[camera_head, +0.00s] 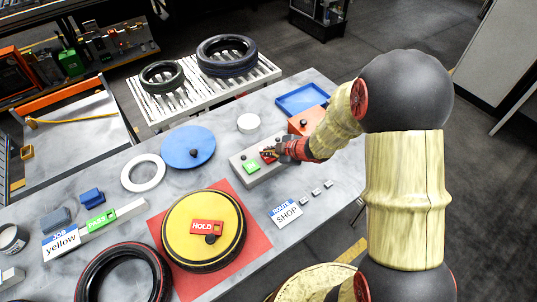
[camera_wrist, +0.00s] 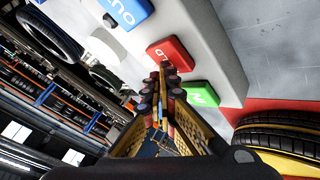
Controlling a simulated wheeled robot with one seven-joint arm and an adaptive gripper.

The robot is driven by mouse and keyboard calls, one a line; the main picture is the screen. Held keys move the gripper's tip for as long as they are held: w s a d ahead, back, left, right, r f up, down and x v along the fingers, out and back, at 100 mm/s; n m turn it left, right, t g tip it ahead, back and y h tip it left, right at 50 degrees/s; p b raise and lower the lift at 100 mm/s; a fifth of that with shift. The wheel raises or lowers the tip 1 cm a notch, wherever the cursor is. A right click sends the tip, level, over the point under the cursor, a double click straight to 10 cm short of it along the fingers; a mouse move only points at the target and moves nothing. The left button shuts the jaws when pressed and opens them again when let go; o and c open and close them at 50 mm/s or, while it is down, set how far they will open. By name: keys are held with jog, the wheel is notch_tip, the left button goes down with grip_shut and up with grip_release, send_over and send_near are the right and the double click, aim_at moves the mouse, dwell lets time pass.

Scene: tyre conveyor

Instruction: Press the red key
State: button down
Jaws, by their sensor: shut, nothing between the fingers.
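The red key (camera_wrist: 171,53) sits on a light grey key box between a blue key (camera_wrist: 124,12) and a green key (camera_wrist: 201,94). In the head view the key box (camera_head: 243,158) lies on the table, its green key (camera_head: 251,167) clear. The red key (camera_head: 267,158) is partly hidden there by my gripper (camera_head: 268,153). My gripper is shut and empty. In the wrist view its fingertips (camera_wrist: 164,66) overlap the near edge of the red key; I cannot tell if they touch it. The blue key is hidden in the head view.
A blue disc (camera_head: 188,147) and a white ring (camera_head: 143,173) lie left of the box. A yellow disc in a tyre (camera_head: 203,230) with a red HOLD tag lies in front on a red mat. An orange block (camera_head: 306,120) and a blue tray (camera_head: 301,99) stand behind.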

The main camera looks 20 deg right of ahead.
jog(key=shift+r, duration=0.1)
notch_tip(320, 180, up, 6)
jog(key=p, duration=0.6)
dwell(0.6)
